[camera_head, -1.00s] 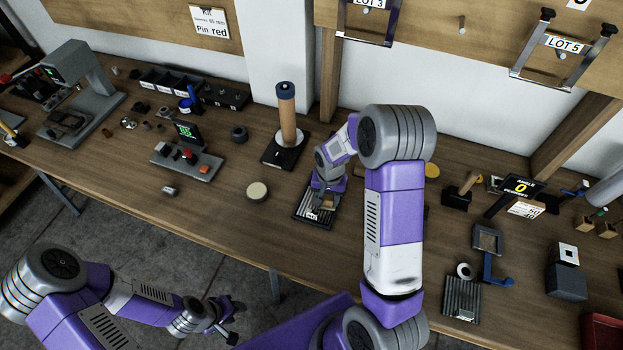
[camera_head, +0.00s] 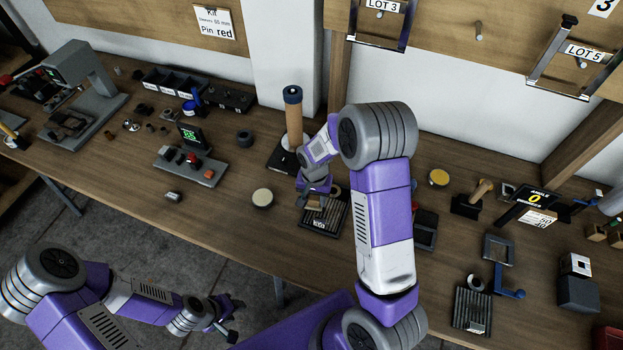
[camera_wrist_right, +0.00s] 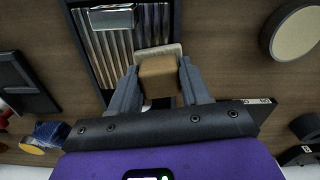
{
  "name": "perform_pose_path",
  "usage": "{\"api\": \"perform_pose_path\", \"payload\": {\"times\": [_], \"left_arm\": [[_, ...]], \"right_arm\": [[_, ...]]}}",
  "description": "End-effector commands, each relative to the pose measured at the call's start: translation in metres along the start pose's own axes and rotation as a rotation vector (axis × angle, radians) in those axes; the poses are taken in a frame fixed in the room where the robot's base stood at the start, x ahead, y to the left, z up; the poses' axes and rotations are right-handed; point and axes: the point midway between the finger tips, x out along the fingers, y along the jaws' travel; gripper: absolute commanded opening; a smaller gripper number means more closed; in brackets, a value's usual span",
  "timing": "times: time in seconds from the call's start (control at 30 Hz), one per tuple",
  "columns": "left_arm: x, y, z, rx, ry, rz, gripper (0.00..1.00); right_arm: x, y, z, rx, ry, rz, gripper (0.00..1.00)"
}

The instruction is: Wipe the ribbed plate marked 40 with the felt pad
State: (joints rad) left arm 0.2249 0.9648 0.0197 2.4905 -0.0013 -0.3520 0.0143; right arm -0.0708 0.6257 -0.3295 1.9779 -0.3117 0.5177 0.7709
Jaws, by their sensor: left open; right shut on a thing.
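The dark ribbed plate (camera_head: 335,221) lies on the bench in the middle, with a small label on its front edge whose marking is hard to read. It also shows in the wrist view (camera_wrist_right: 110,65) with pale ribs. My right gripper (camera_head: 312,196) is shut on the felt pad, a tan block (camera_wrist_right: 160,78) with a whitish layer beneath (camera_wrist_right: 150,51). The pad is over the back-left part of the plate; I cannot tell whether it touches the ribs. My left gripper (camera_head: 229,325) is open and empty, in front of the bench at lower left.
A round cream disc (camera_head: 263,197) lies left of the plate. A post on a black base (camera_head: 293,115) stands behind it. A second ribbed plate (camera_head: 472,310) lies at right beside a blue bracket (camera_head: 509,282). A dark tray (camera_head: 425,230) is partly behind my right arm.

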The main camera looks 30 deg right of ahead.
Motion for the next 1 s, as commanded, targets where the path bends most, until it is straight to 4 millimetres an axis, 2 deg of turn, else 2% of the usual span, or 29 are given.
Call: {"api": "perform_pose_path", "payload": {"times": [0.1,0.6,0.8,1.0], "left_arm": [[-0.012,0.005,0.001,0.0,0.0,0.0,0.43],[-0.044,0.017,0.002,0.0,0.0,0.0,0.43],[-0.052,0.019,0.002,0.0,0.0,0.0,0.43],[-0.051,0.019,0.002,0.0,0.0,0.0,0.43]], "right_arm": [[-0.025,0.0,-0.001,0.001,0.002,-0.002,0.18],[-0.069,-0.001,0.0,-0.003,0.001,-0.002,0.18],[-0.08,-0.002,0.0,-0.004,0.001,-0.001,0.18],[-0.08,-0.002,0.0,-0.004,0.001,-0.001,0.18]]}}
